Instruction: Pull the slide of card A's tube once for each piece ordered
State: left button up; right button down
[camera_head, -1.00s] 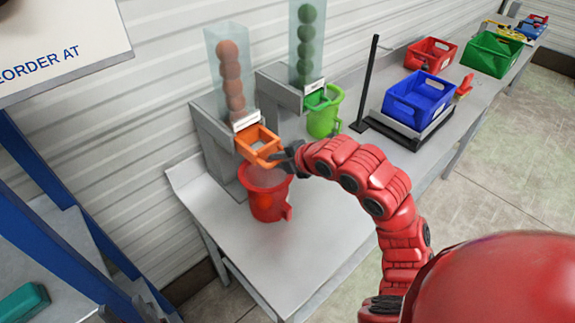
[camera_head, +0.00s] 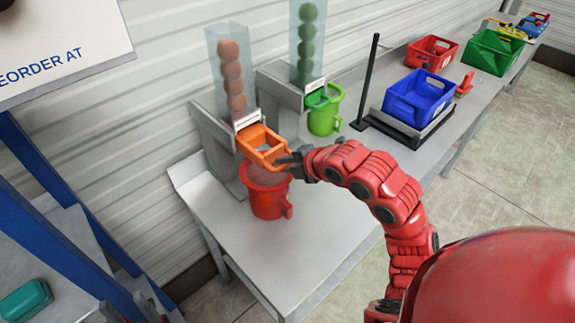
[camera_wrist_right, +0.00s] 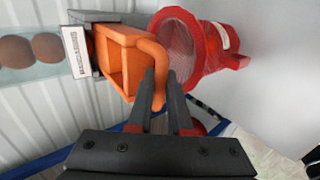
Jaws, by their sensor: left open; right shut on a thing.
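An orange slide (camera_head: 262,146) with a loop handle sticks out from the foot of a clear tube (camera_head: 230,70) holding several brown-orange balls. My right gripper (camera_head: 287,163) is shut on the slide's handle; the wrist view shows its fingers (camera_wrist_right: 160,100) at the handle bar of the orange slide (camera_wrist_right: 125,60). The slide's frame looks empty. A red pitcher (camera_head: 267,202) stands below the slide; its inside is mostly hidden in the head view. The label (camera_head: 246,120) is too small to read. My left gripper (camera_head: 127,308) is open at the bottom left edge, apart from everything.
A second tube (camera_head: 307,45) with green balls has a green slide (camera_head: 318,98) above a green pitcher (camera_head: 325,122). A black post (camera_head: 367,85), a blue bin (camera_head: 420,97) on a scale, and red and green bins stand right. The table's (camera_head: 270,255) front is clear.

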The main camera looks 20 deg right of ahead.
jog(key=shift+w+a+f+b, duration=0.1)
jog(key=shift+w+a+b, duration=0.1)
jog(key=shift+w+b, duration=0.55)
jog(key=w+a+b, duration=0.1)
jog(key=w+b, duration=0.1)
jog(key=w+a+b, duration=0.1)
jog(key=w+b, duration=0.2)
jog(key=w+a+b, duration=0.1)
jog(key=w+b, duration=0.2)
jog(key=shift+w, duration=0.25)
jog(key=shift+s, duration=0.1)
send_near(257, 144)
jog(key=shift+s+d+f+p, duration=0.15)
jog(key=shift+s+d+f, duration=0.1)
jog(key=shift+s+f, duration=0.55)
jog(key=shift+s+d+f+p, duration=0.2)
jog(key=shift+s+f, duration=0.25)
jog(key=shift+f, duration=0.5)
jog(key=shift+s+d+f+p, duration=0.1)
jog(key=shift+s+d+f, duration=0.2)
jog(key=shift+s+f, duration=0.5)
jog(key=shift+w+f, duration=0.1)
jog(key=shift+w, duration=0.1)
